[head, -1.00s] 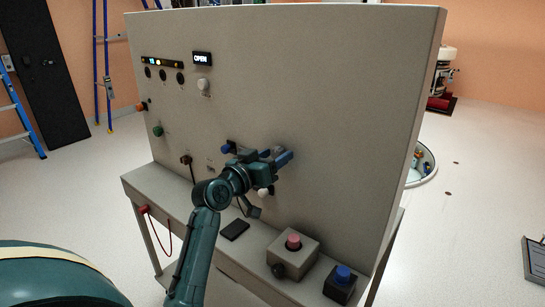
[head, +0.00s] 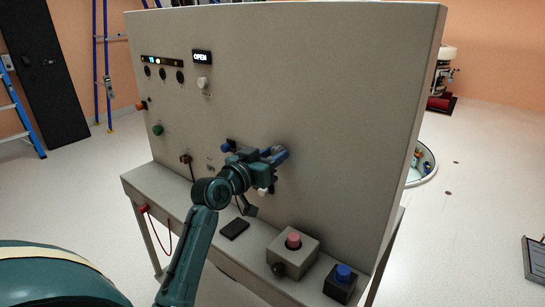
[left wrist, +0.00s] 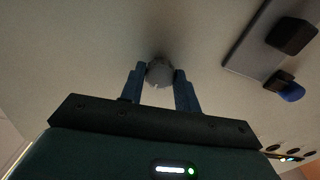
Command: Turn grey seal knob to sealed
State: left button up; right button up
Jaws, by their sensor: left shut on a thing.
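The grey seal knob (left wrist: 159,73) sits on the large pale panel (head: 330,90), between the blue fingertips of my left gripper (left wrist: 159,77) in the left wrist view. A small white pointer mark shows on the knob. In the head view my left gripper (head: 274,155) is against the middle of the panel, shut on the knob, and hides it. A small display (head: 203,57) at the panel's upper left reads OPEN. My right gripper is not in view.
A pale knob (head: 203,83) sits under the display. A blue knob (head: 227,146) is just left of my gripper. The bench ledge (head: 208,238) holds a black pad (head: 235,229), a box with a pink button (head: 293,240) and a blue button (head: 343,273). Ladders stand behind.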

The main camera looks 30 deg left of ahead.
pick_arm(q)
jog(key=m+p, duration=0.1)
jog(key=m, duration=0.7)
jog(key=shift+r, duration=0.1)
jog(key=m+p, duration=0.1)
jog(key=m, duration=0.1)
jog(key=shift+m, duration=0.4)
jog(key=m+p, duration=0.1)
jog(key=m, duration=0.3)
jog(key=shift+m+p, duration=0.5)
jog(key=shift+m, duration=0.4)
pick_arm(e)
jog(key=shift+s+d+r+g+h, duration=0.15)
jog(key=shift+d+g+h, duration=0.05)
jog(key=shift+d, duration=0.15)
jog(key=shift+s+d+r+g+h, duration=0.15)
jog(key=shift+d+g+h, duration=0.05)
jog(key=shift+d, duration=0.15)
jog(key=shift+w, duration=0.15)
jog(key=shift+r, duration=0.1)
pick_arm(q)
jog(key=o, duration=1)
